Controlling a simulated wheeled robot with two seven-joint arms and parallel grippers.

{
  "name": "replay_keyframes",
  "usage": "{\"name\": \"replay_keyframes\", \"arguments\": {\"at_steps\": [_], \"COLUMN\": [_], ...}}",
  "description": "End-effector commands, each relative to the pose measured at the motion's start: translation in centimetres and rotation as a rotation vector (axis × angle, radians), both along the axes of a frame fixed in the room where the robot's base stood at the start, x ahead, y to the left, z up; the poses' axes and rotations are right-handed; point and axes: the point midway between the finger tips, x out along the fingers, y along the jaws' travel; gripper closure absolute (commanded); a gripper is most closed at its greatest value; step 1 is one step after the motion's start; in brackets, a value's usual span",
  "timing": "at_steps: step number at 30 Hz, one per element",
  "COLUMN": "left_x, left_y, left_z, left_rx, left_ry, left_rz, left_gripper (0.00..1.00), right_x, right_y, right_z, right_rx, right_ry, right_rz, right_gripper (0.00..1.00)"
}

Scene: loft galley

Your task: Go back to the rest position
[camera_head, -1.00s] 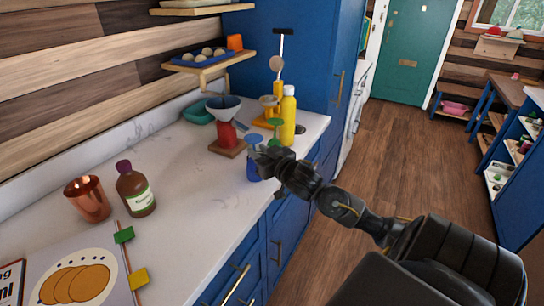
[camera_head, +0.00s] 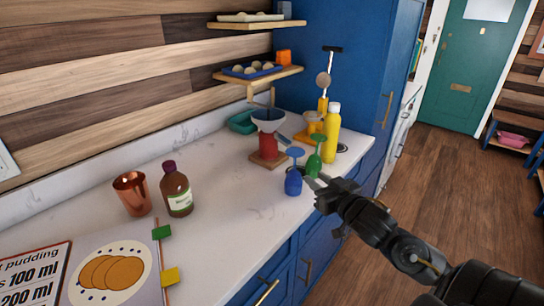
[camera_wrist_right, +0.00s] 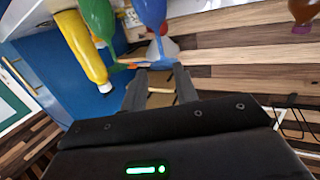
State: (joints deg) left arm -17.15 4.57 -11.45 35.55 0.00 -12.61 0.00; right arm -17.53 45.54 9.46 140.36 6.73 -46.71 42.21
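My right gripper (camera_head: 322,184) is over the counter's front edge, just right of the blue stemmed object (camera_head: 293,182) and in front of the green one (camera_head: 314,164). In the right wrist view my gripper (camera_wrist_right: 160,82) shows two fingers apart with a gap between them and nothing held. The blue object (camera_wrist_right: 150,14) and green object (camera_wrist_right: 98,18) appear beyond the fingertips, upside down. I cannot tell the exact gap between the fingertips and these objects. My left gripper is not in view.
On the white counter (camera_head: 225,225) stand a yellow bottle (camera_head: 331,135), a red holder with a funnel (camera_head: 268,143), a brown bottle (camera_head: 177,190) and a copper cup (camera_head: 131,194). A recipe board (camera_head: 90,250) lies at left. Open floor (camera_head: 450,170) is at right.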

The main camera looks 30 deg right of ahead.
Motion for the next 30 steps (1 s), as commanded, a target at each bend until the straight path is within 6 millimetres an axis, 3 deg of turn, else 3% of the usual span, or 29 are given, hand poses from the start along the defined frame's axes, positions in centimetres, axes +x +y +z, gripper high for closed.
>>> {"name": "replay_keyframes", "arguments": {"at_steps": [7, 11, 15, 19, 24, 30], "left_x": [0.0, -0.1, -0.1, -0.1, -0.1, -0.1], "left_y": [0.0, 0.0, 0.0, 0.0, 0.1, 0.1], "left_z": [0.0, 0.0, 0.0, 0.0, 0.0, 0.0], "left_rx": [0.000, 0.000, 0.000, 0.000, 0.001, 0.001], "left_ry": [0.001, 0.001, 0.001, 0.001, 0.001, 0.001], "left_rz": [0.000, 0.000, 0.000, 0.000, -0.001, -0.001], "left_gripper": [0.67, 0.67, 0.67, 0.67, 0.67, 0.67], "right_x": [-0.2, -1.6, -5.6, -10.6, -16.0, -21.7], "right_y": [0.1, 0.9, 3.7, 7.7, 12.7, 18.3], "right_z": [-0.8, -5.2, -13.8, -20.4, -25.1, -27.9], "right_rx": [0.001, 0.001, -0.010, -0.028, -0.042, -0.044], "right_ry": [0.020, 0.145, 0.420, 0.682, 0.929, 1.150], "right_rz": [-0.006, -0.036, -0.057, -0.018, 0.073, 0.216], "right_gripper": [0.71, 0.71, 0.71, 0.71, 0.71, 0.71]}}
